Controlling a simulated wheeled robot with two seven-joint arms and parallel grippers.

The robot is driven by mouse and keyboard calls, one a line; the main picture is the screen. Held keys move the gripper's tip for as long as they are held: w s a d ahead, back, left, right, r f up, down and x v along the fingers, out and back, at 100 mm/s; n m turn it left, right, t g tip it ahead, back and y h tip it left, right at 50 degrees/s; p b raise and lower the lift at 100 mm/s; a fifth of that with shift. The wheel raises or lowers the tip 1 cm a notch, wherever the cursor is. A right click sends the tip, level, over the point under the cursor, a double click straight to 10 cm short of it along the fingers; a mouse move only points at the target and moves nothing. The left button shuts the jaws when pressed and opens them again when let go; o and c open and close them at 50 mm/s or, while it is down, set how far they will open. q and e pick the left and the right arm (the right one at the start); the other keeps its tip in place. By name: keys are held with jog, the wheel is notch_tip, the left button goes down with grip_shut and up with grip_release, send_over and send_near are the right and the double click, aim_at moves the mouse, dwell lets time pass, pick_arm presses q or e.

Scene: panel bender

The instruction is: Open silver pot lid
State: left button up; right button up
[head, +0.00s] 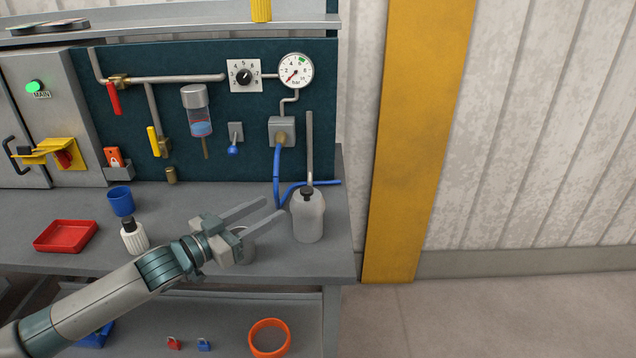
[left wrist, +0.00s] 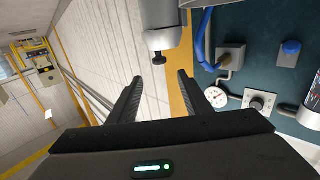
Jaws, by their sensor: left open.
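A small grey metal pot (head: 248,247) stands on the bench top, mostly hidden behind my left gripper, and I cannot see whether its lid is on or off. My left gripper (head: 274,208) is open and empty, with its fingers pointing right over the bench, above the pot and toward the grey bottle. In the left wrist view the open fingers (left wrist: 160,80) have nothing between them. My right gripper is not in view.
A grey bottle (head: 308,220) with a black cap and upright tube stands just right of the fingers. A white bottle (head: 134,237), blue cup (head: 121,202) and red tray (head: 66,236) stand left. The teal panel carries a gauge (head: 295,71) and blue hose (head: 277,172).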

aim_at(318, 193)
pick_arm(q)
jog(key=p+x, duration=0.4)
jog(key=x, duration=1.1)
jog(key=shift+w+d, duration=0.2)
jog(key=shift+w+d+f, duration=0.1)
jog(key=shift+w+d, duration=0.35)
jog(key=shift+d, duration=0.05)
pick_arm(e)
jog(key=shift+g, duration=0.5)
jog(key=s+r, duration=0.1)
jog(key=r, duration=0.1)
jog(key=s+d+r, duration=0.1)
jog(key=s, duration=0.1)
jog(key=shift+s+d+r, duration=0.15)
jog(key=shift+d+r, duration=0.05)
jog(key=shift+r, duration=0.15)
pick_arm(q)
grip_shut()
